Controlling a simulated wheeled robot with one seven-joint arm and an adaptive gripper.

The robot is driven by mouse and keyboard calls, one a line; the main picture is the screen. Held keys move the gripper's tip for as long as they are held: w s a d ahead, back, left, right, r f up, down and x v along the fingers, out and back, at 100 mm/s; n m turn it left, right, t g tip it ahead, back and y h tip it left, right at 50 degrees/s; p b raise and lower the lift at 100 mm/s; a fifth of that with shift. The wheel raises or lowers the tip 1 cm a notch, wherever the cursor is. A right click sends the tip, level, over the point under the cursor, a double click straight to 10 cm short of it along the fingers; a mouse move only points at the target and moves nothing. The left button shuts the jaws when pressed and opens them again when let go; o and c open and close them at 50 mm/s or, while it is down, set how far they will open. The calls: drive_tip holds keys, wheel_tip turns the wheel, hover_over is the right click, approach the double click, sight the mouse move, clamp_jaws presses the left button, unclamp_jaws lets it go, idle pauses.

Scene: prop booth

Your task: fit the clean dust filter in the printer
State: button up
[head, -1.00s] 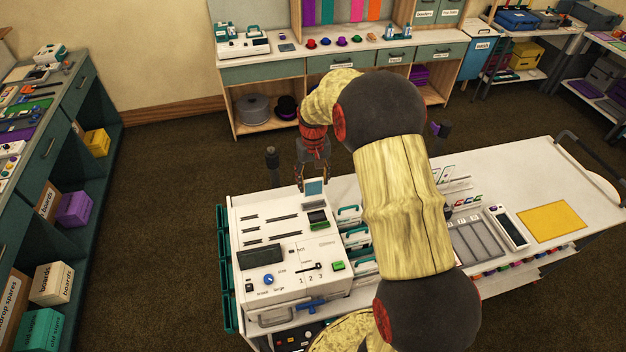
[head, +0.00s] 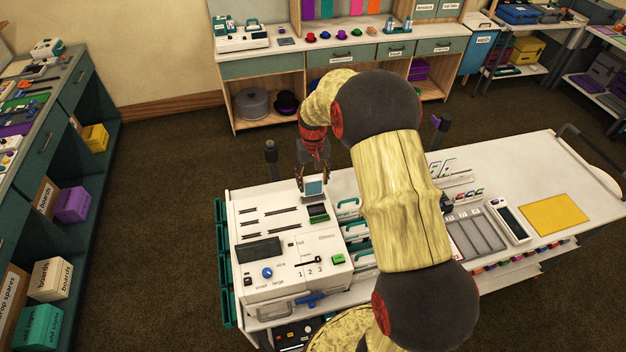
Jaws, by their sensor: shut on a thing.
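My gripper (head: 313,182) hangs at the far right corner of the printer, its fingers shut on a small dust filter (head: 314,188) with a blue-grey face and a pale frame. The filter is just above or at the printer's back edge; I cannot tell whether it touches. The white printer (head: 325,243) stands on the left end of the trolley. It has dark slots on top, a dark screen, a blue knob, a green button and a small dark-and-green part (head: 318,213) just in front of the filter.
The white trolley top (head: 500,165) carries a grey tray (head: 473,238), a handheld device (head: 507,222) and a yellow sheet (head: 554,215). Teal-handled items (head: 348,207) stand close to the printer's right side. A dark post (head: 270,155) rises behind the printer. My arm hides the trolley's middle.

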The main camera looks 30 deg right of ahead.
sight(313, 191)
drive_tip(key=shift+f, duration=0.4)
drive_tip(key=shift+f+b, duration=1.65)
drive_tip(key=shift+f, duration=0.8)
drive_tip(key=shift+f, duration=0.1)
drive_tip(key=o, duration=0.8)
wheel_tip(313, 191, up, 12)
idle(0.7)
